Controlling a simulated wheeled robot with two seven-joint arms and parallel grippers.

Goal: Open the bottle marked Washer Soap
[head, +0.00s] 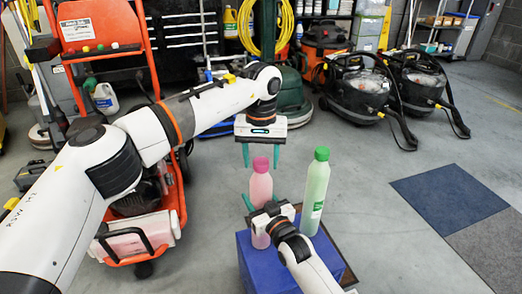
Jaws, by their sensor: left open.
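A pink bottle (261,188) with a darker pink cap (261,163) stands upright on a blue box (246,262). A green bottle (315,190) with a green cap stands to its right. A label shows on the green bottle, but I cannot read it; any label on the pink one is hidden. My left gripper (261,158) points down, open, with its teal fingers on either side of the pink cap. My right gripper (263,201) is at the pink bottle's middle, fingers spread on both sides of it; it hides part of the body.
An orange cart (97,42) stands at the left, behind my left arm. Black vacuum machines (355,88) stand at the back right. A blue floor mat (449,195) lies at the right. The floor between the bottles and the mat is clear.

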